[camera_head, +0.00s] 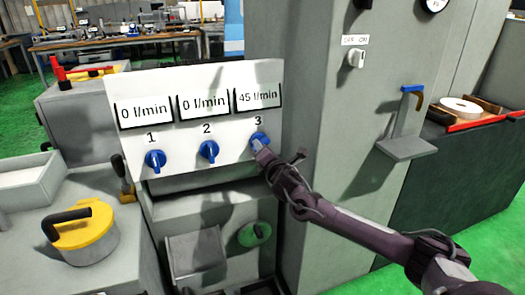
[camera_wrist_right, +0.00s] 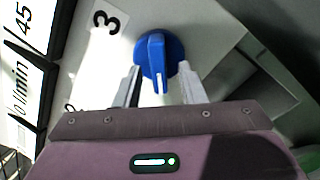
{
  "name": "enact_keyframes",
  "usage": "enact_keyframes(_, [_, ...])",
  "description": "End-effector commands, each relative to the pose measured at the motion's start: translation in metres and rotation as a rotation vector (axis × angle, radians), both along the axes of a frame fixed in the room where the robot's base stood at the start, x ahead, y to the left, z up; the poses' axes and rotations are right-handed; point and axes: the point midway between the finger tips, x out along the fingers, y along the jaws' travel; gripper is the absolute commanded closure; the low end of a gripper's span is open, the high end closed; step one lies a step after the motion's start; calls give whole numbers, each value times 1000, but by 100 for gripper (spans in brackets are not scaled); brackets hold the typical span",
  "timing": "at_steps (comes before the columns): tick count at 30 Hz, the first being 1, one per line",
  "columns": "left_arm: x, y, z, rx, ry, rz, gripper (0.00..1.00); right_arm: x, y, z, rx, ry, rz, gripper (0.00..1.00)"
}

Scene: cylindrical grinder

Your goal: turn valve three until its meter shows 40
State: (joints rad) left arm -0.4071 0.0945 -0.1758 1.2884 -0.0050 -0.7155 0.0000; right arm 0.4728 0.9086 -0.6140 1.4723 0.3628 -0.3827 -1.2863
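The white panel (camera_head: 190,80) carries three blue valves below three meters. Valve three (camera_head: 260,139) is at the right, under a meter (camera_head: 258,95) that reads 45 l/min. My right gripper (camera_head: 259,146) is at valve three. In the right wrist view, the blue knob of valve three (camera_wrist_right: 157,58) has its narrow grip pointing down the picture. The two fingers of my right gripper (camera_wrist_right: 159,75) stand apart on either side of it. Gaps show between the fingers and the narrow grip, so the gripper looks open around it. My left gripper is not in view.
Valve one (camera_head: 155,159) and valve two (camera_head: 208,151) sit left of valve three; both their meters read 0 l/min. A grey cabinet (camera_head: 335,120) with a switch stands close to the right. A yellow lidded part (camera_head: 85,235) with a black handle is at the lower left.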

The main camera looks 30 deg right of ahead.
Motion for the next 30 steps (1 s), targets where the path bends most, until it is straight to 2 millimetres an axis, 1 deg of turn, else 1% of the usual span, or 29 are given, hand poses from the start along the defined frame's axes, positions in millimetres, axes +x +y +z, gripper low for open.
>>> enact_keyframes(5, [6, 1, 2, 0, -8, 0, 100, -7, 1, 0, -1, 1, 1, 64])
enact_keyframes(8, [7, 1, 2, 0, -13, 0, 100, -20, 4, 0, -3, 1, 1, 64])
enact_keyframes(11, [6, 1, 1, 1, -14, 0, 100, -37, 8, -2, -3, 3, 2, 64])
enact_keyframes(15, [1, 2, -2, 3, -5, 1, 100, -58, 14, -1, -3, 3, 2, 64])
enact_keyframes(18, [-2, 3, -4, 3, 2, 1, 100, -68, 16, -1, -2, 3, 1, 64])
enact_keyframes(23, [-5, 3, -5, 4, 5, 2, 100, -76, 18, -1, 0, 1, 1, 64])
enact_keyframes(30, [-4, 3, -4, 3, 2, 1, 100, -76, 18, 0, 0, 0, 0, 64])
